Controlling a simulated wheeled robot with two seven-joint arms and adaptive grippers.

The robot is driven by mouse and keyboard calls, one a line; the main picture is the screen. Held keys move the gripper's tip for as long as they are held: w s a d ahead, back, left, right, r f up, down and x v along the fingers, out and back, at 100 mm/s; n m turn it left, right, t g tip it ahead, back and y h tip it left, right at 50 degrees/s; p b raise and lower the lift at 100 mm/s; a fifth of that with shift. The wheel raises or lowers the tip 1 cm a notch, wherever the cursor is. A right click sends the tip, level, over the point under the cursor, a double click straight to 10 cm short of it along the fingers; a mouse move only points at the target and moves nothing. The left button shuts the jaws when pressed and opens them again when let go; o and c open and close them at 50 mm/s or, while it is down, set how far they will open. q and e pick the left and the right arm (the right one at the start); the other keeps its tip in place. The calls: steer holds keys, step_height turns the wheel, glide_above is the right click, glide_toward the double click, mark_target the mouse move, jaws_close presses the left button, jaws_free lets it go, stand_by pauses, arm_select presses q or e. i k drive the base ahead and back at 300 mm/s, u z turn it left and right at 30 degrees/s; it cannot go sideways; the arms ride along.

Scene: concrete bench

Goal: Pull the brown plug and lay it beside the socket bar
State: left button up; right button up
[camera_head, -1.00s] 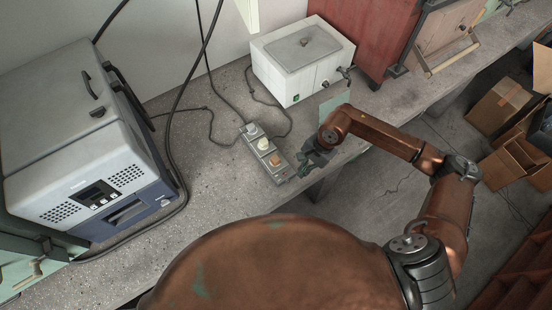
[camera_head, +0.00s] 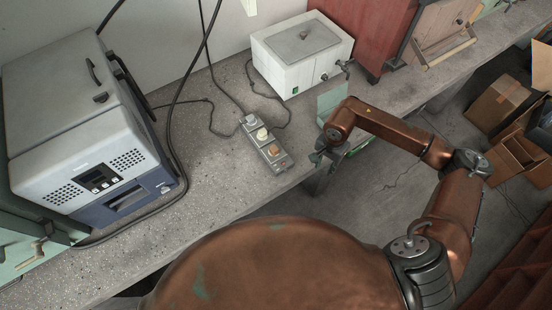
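The grey socket bar (camera_head: 283,165) lies on the concrete bench, slanting toward the bench's front edge. The brown plug (camera_head: 271,149) sits on the bar, nearest its front end. A cream plug (camera_head: 262,134) is in the middle and a light grey plug (camera_head: 250,119) is at the far end. My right gripper (camera_head: 319,156) hovers at the bench's front edge, to the right of the bar and apart from it. It is small and dark, so its finger opening is unclear; no plug shows in it. My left gripper is out of view.
A white water bath (camera_head: 290,73) with a tap stands behind the bar. A grey and blue oven-like device (camera_head: 75,165) stands at left. Black cables (camera_head: 172,110) run across the bench. Bare bench (camera_head: 215,180) lies left of the bar. Cardboard boxes (camera_head: 497,103) are at right.

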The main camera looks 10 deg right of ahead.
mark_target(274, 151)
steer(key=k, duration=0.3)
steer(key=u, duration=3.75)
steer(key=k, duration=2.15)
steer(key=z, duration=1.4)
steer(key=i, duration=0.5)
